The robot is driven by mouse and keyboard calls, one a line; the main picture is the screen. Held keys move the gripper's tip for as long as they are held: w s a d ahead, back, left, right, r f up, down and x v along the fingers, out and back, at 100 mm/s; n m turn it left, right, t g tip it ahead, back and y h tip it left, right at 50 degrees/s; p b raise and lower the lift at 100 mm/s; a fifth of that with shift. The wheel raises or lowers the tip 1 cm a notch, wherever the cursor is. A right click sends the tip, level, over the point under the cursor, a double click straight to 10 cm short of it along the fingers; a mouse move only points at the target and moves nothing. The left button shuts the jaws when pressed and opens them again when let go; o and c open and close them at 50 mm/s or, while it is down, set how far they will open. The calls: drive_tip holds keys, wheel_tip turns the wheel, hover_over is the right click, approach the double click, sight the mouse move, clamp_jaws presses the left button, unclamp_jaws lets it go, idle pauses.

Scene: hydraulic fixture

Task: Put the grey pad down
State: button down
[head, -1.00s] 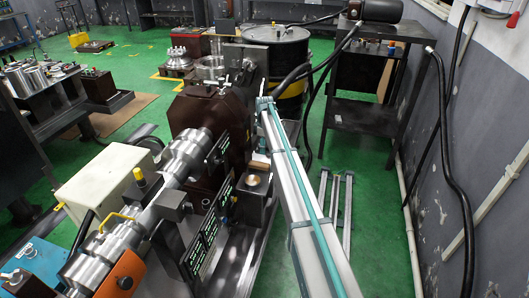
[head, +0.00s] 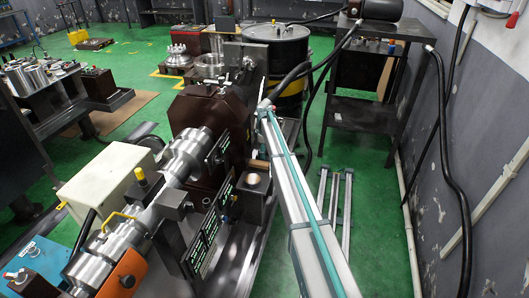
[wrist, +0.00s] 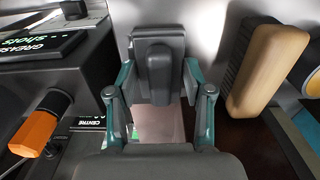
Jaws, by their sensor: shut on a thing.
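The grey pad (wrist: 158,50) is a dark block with a raised rounded rib, at the upper middle of the wrist view. My gripper (wrist: 158,82) has teal-sided fingers on both sides of it and is shut on it. Behind and below the pad is a pale, shiny surface, and I cannot tell whether the pad touches it. In the head view my white arm reaches up to the machine, but the pad and fingers cannot be made out there.
In the wrist view, a tan block with a dark backing (wrist: 262,68) stands close at right. At left are an orange-handled part (wrist: 40,130) and a "GREASE shots" label (wrist: 42,46). In the head view, a brown housing (head: 205,125) and black drum (head: 275,60) stand near my arm.

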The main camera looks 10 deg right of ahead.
drive_tip(key=shift+c, duration=2.3)
unclamp_jaws()
drive_tip(key=shift+r, duration=0.1)
wheel_tip(320, 180, up, 12)
drive_tip(key=b, duration=0.2)
